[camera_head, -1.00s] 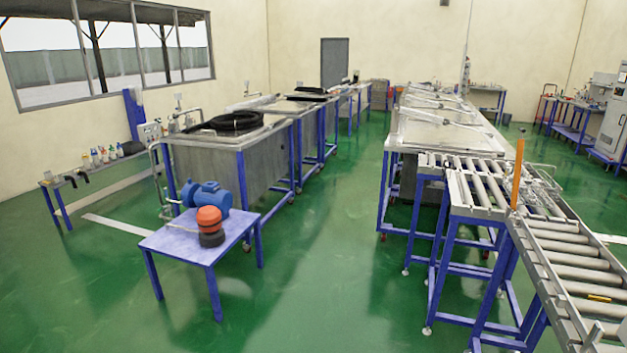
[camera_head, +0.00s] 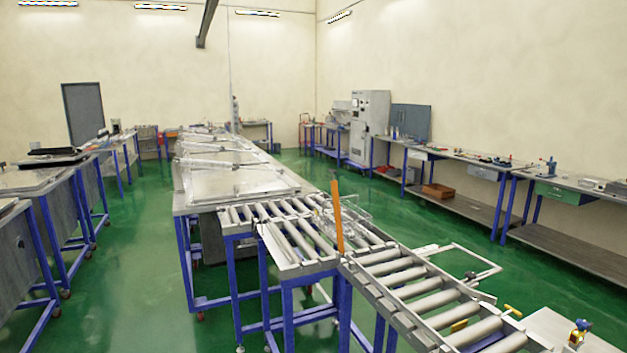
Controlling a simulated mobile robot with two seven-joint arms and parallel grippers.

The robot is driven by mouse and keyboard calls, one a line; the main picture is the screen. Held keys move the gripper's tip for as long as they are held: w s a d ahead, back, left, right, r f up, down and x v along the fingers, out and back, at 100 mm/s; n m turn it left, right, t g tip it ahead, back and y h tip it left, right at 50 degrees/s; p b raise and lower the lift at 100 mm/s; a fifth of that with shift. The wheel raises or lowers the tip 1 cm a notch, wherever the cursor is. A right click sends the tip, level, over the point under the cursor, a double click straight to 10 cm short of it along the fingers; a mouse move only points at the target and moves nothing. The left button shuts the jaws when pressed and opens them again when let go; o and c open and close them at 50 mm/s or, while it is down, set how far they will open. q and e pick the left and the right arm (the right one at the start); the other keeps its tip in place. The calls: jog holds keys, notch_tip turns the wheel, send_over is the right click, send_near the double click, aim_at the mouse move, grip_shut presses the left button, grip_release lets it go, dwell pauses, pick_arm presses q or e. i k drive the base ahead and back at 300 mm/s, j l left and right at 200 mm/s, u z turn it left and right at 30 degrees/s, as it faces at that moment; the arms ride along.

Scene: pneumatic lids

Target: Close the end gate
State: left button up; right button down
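A roller conveyor (camera_head: 405,291) runs from the lower right toward the lidded tables at the centre. A light grey tubular frame (camera_head: 470,252) sticks out from the conveyor's right side, over the green floor; it may be the end gate, but I cannot tell for sure. An upright orange bar (camera_head: 337,215) stands where two roller sections meet. A small yellow piece (camera_head: 459,325) lies by the near rollers, and a yellow handle-like piece (camera_head: 512,311) is at the right rail. Neither of my grippers is in view.
Flat tanks or tables with lids (camera_head: 240,185) stand in a row behind the conveyor. Workbenches (camera_head: 470,165) line the right wall, with a grey cabinet (camera_head: 370,125) farther back. Green floor is open between conveyor and benches, and in the left aisle (camera_head: 140,270).

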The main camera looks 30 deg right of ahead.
aim_at(334, 183)
jog(key=i+z, duration=0.3)
jog(key=i, duration=0.5)
jog(key=i+j+z, duration=0.1)
jog(key=i+z, duration=0.2)
jog(key=i, duration=0.5)
